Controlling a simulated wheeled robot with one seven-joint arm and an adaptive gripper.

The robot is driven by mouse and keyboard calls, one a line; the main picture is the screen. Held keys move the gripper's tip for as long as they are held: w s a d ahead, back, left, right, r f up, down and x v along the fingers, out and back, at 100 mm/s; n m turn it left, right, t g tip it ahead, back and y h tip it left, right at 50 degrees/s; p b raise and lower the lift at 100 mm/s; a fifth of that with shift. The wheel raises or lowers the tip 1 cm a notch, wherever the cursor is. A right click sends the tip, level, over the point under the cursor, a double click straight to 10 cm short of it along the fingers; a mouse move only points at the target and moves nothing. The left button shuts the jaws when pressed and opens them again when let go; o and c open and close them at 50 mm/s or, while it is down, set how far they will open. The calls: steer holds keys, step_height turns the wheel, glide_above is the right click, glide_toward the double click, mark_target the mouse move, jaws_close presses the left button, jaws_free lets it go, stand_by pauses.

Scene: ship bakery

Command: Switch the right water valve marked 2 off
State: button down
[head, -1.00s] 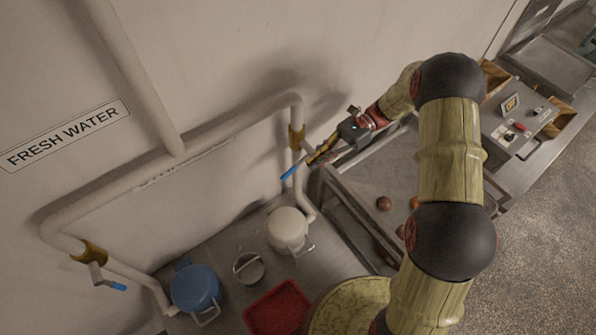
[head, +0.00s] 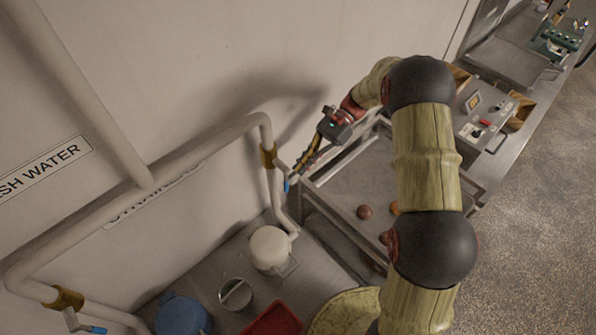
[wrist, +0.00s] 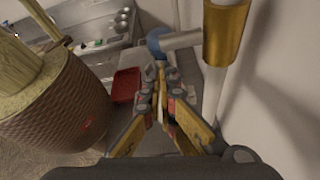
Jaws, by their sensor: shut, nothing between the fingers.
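The right water valve is a brass fitting (head: 268,154) on the right vertical pipe, with a grey lever and a blue grip (head: 286,184). No number 2 is legible. In the wrist view, the brass fitting (wrist: 228,32) is at upper right; its lever reaches left, across the pipe, to the blue grip (wrist: 156,41). My gripper (head: 299,173) is just right of the blue grip in the head view. In the wrist view my gripper (wrist: 160,78) is shut and empty, its tips just below the blue grip. I cannot tell if they touch.
A left valve (head: 66,298) with a blue grip is at lower left. Below the pipes are a white-lidded pot (head: 269,247), a blue pot (head: 181,316) and a red tray (head: 272,322). A metal-framed table (head: 340,190) stands close under my gripper. The wall is close behind the pipes.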

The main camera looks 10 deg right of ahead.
steer(key=w+d+r+n+t+h+b, duration=0.2)
steer(key=w+r+n+t+h, duration=0.2)
steer(key=h, duration=0.4)
steer(key=shift+w+d+r+t+h+b, duration=0.15)
steer(key=shift+w+r+t+h+b, duration=0.2)
steer(key=shift+w+r+t, duration=0.35)
steer(key=shift+w+f, duration=0.1)
steer(key=shift+f, duration=0.15)
steer(key=s+a+f+p, duration=0.1)
steer(key=s+a+f, duration=0.1)
steer(key=f, duration=0.2)
steer(key=s+a+f+p, duration=0.2)
steer(key=f, duration=0.3)
steer(key=shift+s+a+f, duration=0.25)
steer(key=shift+f, duration=0.05)
